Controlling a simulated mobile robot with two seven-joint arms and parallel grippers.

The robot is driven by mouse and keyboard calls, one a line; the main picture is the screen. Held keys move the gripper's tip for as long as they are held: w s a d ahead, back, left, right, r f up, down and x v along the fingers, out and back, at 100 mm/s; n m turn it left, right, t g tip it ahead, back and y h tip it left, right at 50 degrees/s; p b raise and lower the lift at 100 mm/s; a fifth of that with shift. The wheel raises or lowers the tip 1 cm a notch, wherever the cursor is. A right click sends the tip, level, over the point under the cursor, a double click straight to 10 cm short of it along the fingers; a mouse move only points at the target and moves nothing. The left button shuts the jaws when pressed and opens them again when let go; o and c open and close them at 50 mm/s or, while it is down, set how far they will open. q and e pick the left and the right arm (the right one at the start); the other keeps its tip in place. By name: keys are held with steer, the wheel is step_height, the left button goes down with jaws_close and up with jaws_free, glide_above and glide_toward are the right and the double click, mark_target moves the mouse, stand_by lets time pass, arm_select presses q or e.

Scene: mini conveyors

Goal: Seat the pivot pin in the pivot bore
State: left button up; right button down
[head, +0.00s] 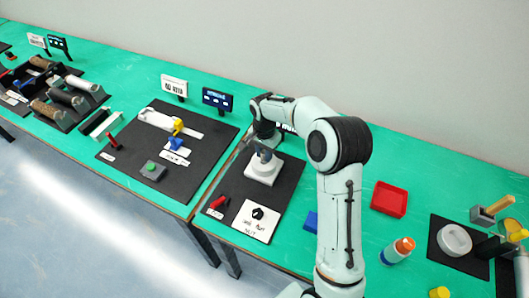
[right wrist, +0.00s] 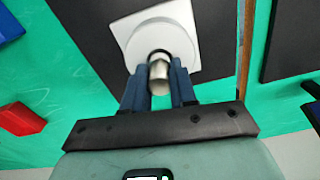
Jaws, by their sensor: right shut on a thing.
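The pivot pin (right wrist: 158,76) is a short silvery cylinder between the blue fingers of my right gripper (right wrist: 158,82). The gripper is shut on it. In the head view my right gripper (head: 264,151) is low over a white round fixture (head: 262,171) on a square base. The same fixture (right wrist: 134,48) shows in the right wrist view. I cannot tell how deep the pin sits, as the fingers and pin hide the bore. My left gripper is not in view.
The fixture stands on a black mat (head: 232,190) with a white card (head: 257,221) and a red-handled item (head: 217,202). A red tray (head: 388,199) and an orange-capped bottle (head: 398,250) lie right of my arm. Another mat (head: 205,145) with parts is to the left.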

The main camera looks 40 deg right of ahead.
steer(key=shift+f, duration=0.15)
steer(key=c, duration=0.9)
jaws_free()
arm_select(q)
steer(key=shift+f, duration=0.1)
arm_select(e)
steer(key=shift+r, duration=0.45)
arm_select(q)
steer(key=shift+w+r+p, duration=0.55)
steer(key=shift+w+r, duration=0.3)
arm_select(e)
step_height(320, 180, up, 12)
steer(key=shift+f, duration=0.2)
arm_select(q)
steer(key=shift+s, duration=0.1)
arm_select(e)
steer(key=shift+a+f, duration=0.1)
